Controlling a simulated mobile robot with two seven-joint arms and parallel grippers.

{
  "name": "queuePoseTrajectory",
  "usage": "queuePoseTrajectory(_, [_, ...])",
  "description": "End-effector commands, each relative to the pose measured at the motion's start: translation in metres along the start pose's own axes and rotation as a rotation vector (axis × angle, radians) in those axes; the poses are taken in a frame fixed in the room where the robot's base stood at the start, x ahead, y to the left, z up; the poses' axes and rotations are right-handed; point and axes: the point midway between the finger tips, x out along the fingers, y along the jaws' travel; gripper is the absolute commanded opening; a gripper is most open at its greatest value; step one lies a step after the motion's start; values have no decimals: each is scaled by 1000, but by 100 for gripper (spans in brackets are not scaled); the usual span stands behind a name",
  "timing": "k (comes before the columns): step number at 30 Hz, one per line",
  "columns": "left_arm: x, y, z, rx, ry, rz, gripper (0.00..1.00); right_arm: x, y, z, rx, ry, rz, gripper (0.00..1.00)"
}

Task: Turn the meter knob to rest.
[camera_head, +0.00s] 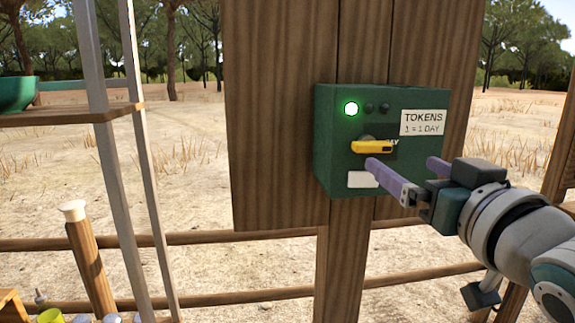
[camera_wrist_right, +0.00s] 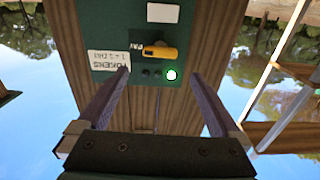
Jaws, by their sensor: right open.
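The green meter box (camera_head: 328,140) is fixed to a wooden post board. Its yellow knob (camera_head: 371,147) lies roughly level, pointing sideways, and partly covers a printed word beside it. A green light (camera_head: 351,109) is lit at the box's upper left, with two dark lamps beside it. My right gripper (camera_head: 402,166) is open, its purple fingers apart, in front of the box and just below the knob, holding nothing. In the right wrist view the picture is upside down; the knob (camera_wrist_right: 160,52) shows beyond the open fingers (camera_wrist_right: 157,88), apart from them. My left gripper is not in view.
A label reading "TOKENS 1 = 1 DAY" (camera_head: 423,122) is on the box, with a blank white plate (camera_head: 362,180) low on it. A metal-framed shelf (camera_head: 60,117) stands at left. Wooden rails (camera_head: 220,238) run behind. The space left of the box is clear.

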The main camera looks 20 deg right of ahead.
Motion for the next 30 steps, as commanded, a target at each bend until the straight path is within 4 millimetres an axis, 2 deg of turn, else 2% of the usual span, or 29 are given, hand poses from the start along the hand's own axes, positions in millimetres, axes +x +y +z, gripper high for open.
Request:
queuePoseTrajectory(4, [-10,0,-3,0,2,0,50,21,0,-6,-1,1,0,100])
queuePoseTrajectory(15, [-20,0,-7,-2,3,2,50,78,0,-3,-1,-2,0,100])
queuePoseTrajectory(21, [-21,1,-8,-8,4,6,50,92,0,-2,-2,-3,0,100])
queuePoseTrajectory(30, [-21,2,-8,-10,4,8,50,93,0,-2,-2,-3,-1,100])
